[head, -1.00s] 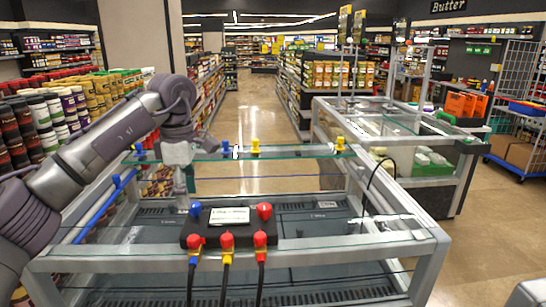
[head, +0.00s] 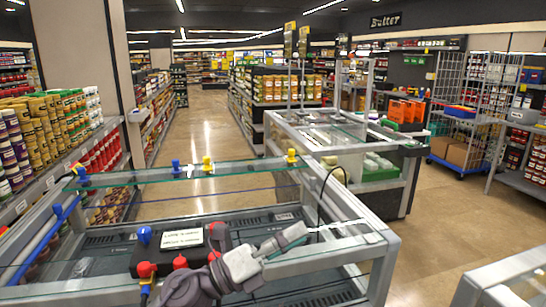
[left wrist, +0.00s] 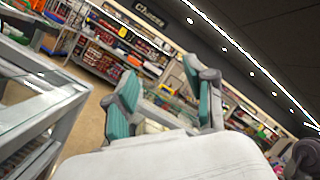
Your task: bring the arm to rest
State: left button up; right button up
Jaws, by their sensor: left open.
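My left gripper (head: 287,238) reaches in from the bottom of the head view, over the right part of the glass-topped cabinet (head: 375,248). It points to the right, and its jaws are open and empty. In the left wrist view its two green-padded fingers (left wrist: 166,88) stand apart, with shelves behind them. The black pump box (head: 166,261) with a white label (head: 183,238) is just left of the gripper. A blue knob (head: 144,235) and several red plugs (head: 147,270) show on the box. My left arm hides part of its right side. My right gripper is not seen.
Blue and yellow pegs (head: 207,164) stand along the glass shelf (head: 150,175). A second glass-topped case (head: 325,150) stands behind, to the right. A grey frame corner (head: 500,285) is at lower right. Open floor (head: 440,220) lies between.

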pick_arm(q)
jog(key=w+a+f+n+t+y, duration=0.1)
jog(key=a+f+n+t+y, duration=0.45)
jog(key=n, duration=0.55)
jog(key=w+a+f+n+t+y, duration=0.1)
jog(key=a+f+n+t+y, duration=0.1)
jog(key=a+n+t+y, duration=0.7)
jog(key=s+a+f+n+g+y, duration=0.35)
jog(key=f+n, duration=0.25)
jog(key=f, duration=0.2)
jog(key=s+a+f+n+g+y, duration=0.2)
jog(key=s+a+f+n+g, duration=0.15)
jog(key=f+n+g, duration=0.35)
jog(key=s+a+f+n+g, duration=0.15)
jog(key=s+f+g, duration=0.35)
jog(key=s, duration=0.6)
jog(key=s+a+f+n+g, duration=0.1)
jog(key=s+f+n+g, duration=0.2)
jog(key=s+f, duration=0.65)
jog(key=s+f+g, duration=0.1)
jog(key=s+f, duration=0.2)
jog(key=f, duration=2.1)
jog(key=s+a+f+g, duration=0.1)
jog(key=s+a+f, duration=0.2)
jog(key=s+f, duration=1.3)
jog(key=shift+s+f+g+y, duration=0.3)
jog(key=shift+s, duration=0.25)
jog(key=shift+w+a+m, duration=0.1)
jog(key=shift+a+m, duration=0.05)
jog(key=shift+m, duration=0.1)
